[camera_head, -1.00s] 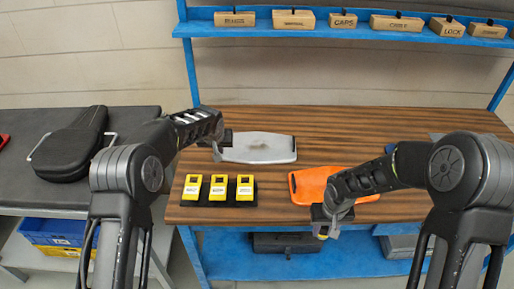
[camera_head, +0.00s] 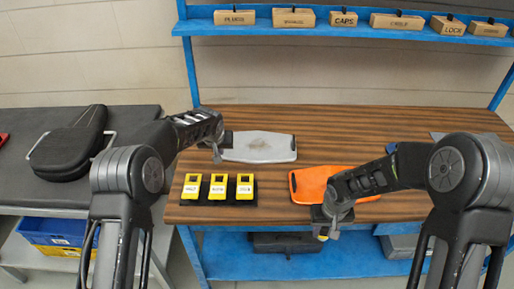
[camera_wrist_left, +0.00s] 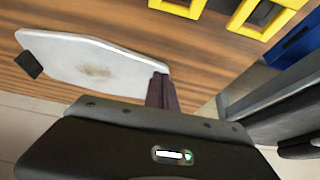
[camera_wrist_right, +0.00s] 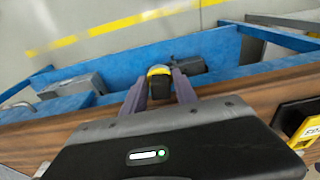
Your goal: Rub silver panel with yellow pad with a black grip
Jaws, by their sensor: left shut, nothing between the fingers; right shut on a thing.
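The silver panel (camera_head: 260,147) lies on the wooden bench top, with a faint brownish smudge near its middle. It also shows in the left wrist view (camera_wrist_left: 75,62), where a dark tab sits at its far end. My left gripper (camera_head: 217,153) is shut and empty at the panel's left end; in the left wrist view its fingers (camera_wrist_left: 161,92) overlap that end, and contact is unclear. My right gripper (camera_head: 322,228) is shut on the yellow pad with a black grip (camera_wrist_right: 159,72), in front of the bench's front edge. The fingers partly hide the pad.
An orange panel (camera_head: 308,184) lies beside my right gripper. Several yellow labelled pieces (camera_head: 218,185) stand in a black holder at the front left. A black case (camera_head: 70,145) lies on the grey table. Labelled wooden boxes line the blue shelf (camera_head: 300,29).

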